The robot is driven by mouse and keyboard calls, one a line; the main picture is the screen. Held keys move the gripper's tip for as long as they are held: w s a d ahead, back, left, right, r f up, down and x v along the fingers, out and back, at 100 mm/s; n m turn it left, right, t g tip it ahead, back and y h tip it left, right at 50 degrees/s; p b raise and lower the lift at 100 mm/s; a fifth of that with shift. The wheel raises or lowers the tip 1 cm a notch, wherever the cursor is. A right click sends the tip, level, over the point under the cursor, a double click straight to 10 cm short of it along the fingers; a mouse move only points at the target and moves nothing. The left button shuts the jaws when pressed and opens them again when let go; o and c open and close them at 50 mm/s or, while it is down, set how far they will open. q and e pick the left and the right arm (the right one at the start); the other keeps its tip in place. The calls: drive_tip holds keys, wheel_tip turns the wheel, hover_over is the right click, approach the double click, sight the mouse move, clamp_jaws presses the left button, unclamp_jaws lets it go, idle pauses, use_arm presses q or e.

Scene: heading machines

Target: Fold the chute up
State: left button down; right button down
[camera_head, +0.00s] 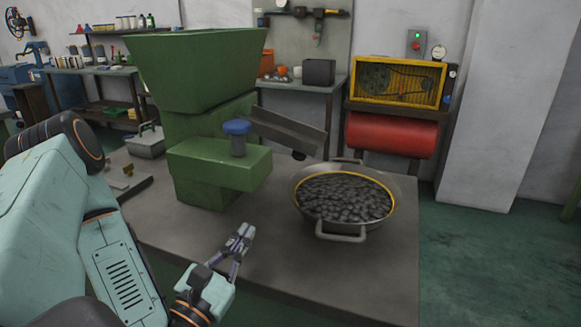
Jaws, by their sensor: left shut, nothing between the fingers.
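The chute (288,132) is a grey metal trough on the right side of the green machine (192,130). It slopes down to the right, and its lower end hangs beside and above a round metal pan (345,199) full of dark pieces. My left gripper (245,231) is shut and empty, in front of the machine and left of the pan, apart from the chute. My right gripper is not in view.
The machine and pan stand on a grey table (300,275). A blue-capped post (237,138) stands on the machine's front block, between my left gripper and the chute. A metal box (146,142) sits at the left. The table front is clear.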

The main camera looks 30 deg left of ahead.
use_arm(q)
drive_tip(key=shift+w+d, duration=0.1)
drive_tip(key=shift+d, duration=0.1)
drive_tip(key=shift+w+a+r, duration=0.1)
drive_tip(key=shift+w+a, duration=0.05)
drive_tip(key=shift+a, duration=0.05)
drive_tip(key=p+x, duration=0.1)
drive_tip(key=x, duration=0.5)
drive_tip(key=shift+d, duration=0.1)
drive_tip(key=x, duration=1.3)
drive_tip(key=shift+w+a, duration=0.2)
drive_tip(key=shift+w, duration=0.05)
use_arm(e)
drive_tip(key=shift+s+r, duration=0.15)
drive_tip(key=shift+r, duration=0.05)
use_arm(q)
drive_tip(key=shift+r+b, duration=0.1)
drive_tip(key=shift+b, duration=0.2)
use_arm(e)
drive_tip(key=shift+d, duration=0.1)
